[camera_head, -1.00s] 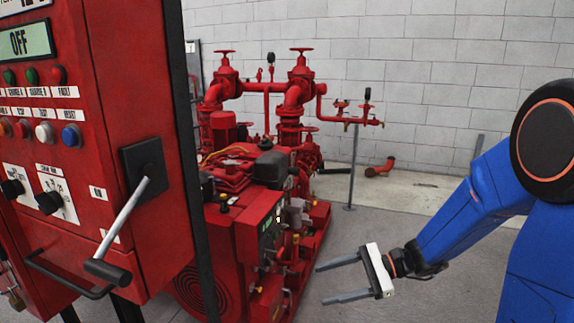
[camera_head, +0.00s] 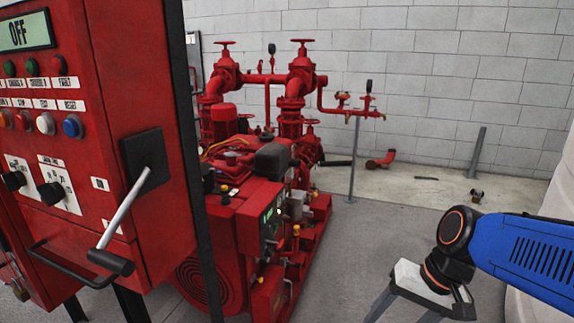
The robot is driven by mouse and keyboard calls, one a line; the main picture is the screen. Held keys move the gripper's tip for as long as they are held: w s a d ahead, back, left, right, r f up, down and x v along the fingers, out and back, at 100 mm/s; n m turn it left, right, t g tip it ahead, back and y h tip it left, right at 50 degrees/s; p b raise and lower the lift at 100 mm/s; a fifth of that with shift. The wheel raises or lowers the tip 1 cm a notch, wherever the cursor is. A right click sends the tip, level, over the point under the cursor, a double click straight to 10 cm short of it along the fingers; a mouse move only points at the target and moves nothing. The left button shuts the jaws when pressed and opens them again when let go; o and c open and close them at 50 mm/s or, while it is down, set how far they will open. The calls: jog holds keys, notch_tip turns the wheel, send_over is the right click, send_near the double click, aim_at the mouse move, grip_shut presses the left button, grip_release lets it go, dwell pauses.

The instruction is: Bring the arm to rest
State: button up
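My blue arm (camera_head: 530,250) comes in from the right edge. My gripper (camera_head: 402,308) is at the bottom right, pointing down and to the left, with its fingertips cut off by the bottom edge. Its two grey fingers stand apart, with only floor showing between them. It touches nothing that I can see and is well to the right of the red control cabinet and the pump set.
A red control cabinet (camera_head: 95,110) with an OFF display and a grey-handled lever (camera_head: 125,215) fills the left. The red pump set (camera_head: 265,180) stands in the middle. Grey floor (camera_head: 365,240) lies clear between pump set and arm. A block wall closes the back.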

jog(key=s+d+r+n+t+h, duration=0.2)
jog(key=d+r+n+t+h, duration=0.1)
jog(key=d, duration=0.4)
jog(key=shift+s+d+r+t+h, duration=0.15)
jog(key=shift+s+r+t+h, duration=0.2)
jog(key=shift+r+t+h, duration=0.1)
